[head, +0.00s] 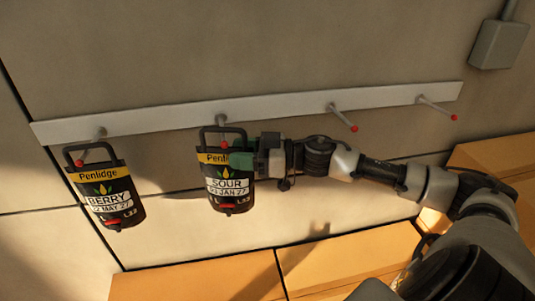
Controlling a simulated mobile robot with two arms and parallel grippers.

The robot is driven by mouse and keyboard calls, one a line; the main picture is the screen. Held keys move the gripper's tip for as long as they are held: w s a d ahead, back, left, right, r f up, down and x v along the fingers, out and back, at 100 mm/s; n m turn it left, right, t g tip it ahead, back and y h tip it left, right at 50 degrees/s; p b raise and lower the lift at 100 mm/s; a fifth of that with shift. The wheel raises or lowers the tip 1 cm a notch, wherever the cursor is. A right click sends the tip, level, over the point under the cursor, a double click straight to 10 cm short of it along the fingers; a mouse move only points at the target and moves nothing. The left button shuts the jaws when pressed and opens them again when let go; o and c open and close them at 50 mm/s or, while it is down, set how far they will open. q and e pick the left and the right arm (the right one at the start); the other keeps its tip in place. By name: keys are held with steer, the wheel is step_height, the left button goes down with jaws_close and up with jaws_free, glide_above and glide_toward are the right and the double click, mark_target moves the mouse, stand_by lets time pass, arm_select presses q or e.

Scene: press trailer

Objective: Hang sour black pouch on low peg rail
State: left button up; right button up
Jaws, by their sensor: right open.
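The sour black pouch (229,194) has a yellow "Penlidge" band and a white "SOUR" label. It hangs upright at the second peg from the left on the low peg rail (280,107), with its handle loop around that peg (222,121). My right gripper (243,160) comes in from the right. Its green-tipped fingers are open at the pouch's upper right edge, overlapping the yellow band; whether they touch it I cannot tell. My left gripper is not in view.
A black "BERRY" pouch (107,198) hangs on the leftmost peg. The two right pegs (343,118) with red tips are empty. A grey box (498,44) is on the wall at upper right. Orange-brown boxes (210,281) line the bottom.

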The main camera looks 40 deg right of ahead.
steer(key=shift+b+v, duration=0.6)
steer(key=shift+v, duration=0.4)
steer(key=p+v, duration=0.1)
steer(key=v, duration=0.7)
